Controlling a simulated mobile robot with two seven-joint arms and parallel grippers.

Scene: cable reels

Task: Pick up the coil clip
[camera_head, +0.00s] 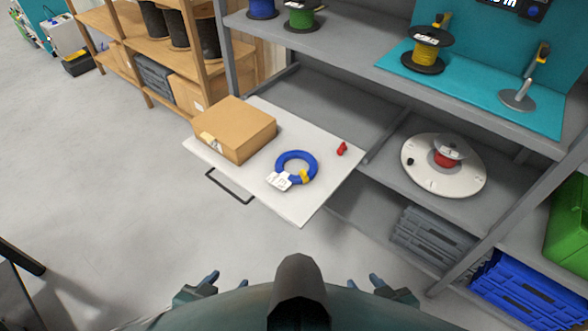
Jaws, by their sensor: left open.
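A blue cable coil (283,161) lies flat on a white pull-out board. A small yellow clip (305,177) sits on the coil's near right side, and a white tag (279,182) lies at its near left. A small red piece (342,148) lies apart from the coil, near the board's right edge. I cannot tell for certain which of the yellow and red pieces is the coil clip. My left gripper (226,281) is open and empty at the bottom of the view, well short of the board. My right gripper (364,281) looks open and empty, also well short of it.
A cardboard box (236,128) stands on the white board (292,208), left of the coil. The board has a dark handle (229,187) in front. A white turntable (423,178) with a red reel is at right. A shelf (345,50) with spools overhangs behind. The floor before the board is clear.

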